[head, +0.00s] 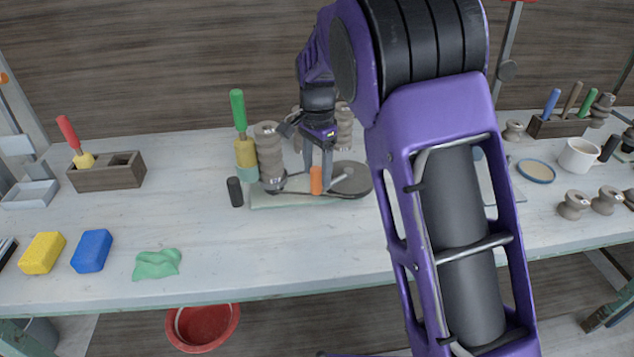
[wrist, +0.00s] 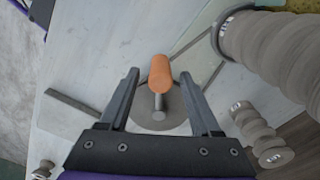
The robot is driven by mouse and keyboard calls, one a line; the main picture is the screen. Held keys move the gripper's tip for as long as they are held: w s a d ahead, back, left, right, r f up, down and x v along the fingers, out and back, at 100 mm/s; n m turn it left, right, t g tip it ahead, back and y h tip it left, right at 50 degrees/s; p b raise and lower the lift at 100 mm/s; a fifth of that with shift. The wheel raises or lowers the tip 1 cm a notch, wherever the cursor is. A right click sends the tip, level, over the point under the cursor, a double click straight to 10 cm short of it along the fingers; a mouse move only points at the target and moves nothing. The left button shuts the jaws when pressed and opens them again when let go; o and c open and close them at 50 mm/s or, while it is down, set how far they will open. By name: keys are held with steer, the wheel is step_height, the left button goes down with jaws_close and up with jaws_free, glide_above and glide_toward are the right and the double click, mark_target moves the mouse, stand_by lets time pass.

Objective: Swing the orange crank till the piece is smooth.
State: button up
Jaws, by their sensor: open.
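The orange crank handle (head: 316,181) stands upright at the front of a grey disc (head: 350,180) on the bench. My gripper (head: 317,162) points down right over the handle, with its fingers apart. In the wrist view, the orange handle (wrist: 160,73) lies between the two open fingertips, and I see a gap on each side. A metal crank arm (wrist: 158,101) runs from it over the disc. A ribbed grey clay piece (head: 268,152) stands upright just left of my gripper. Another ribbed grey piece is partly hidden behind my gripper.
A green-handled tool (head: 239,115) and a dark cylinder (head: 235,191) stand close left of the clay piece. A wooden block with a red-handled tool (head: 108,172), a yellow sponge (head: 42,253), a blue sponge (head: 91,251) and a green cloth (head: 157,264) lie further left. The front middle is clear.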

mark_target(317, 179)
steer(key=shift+f, duration=1.6)
jaws_close()
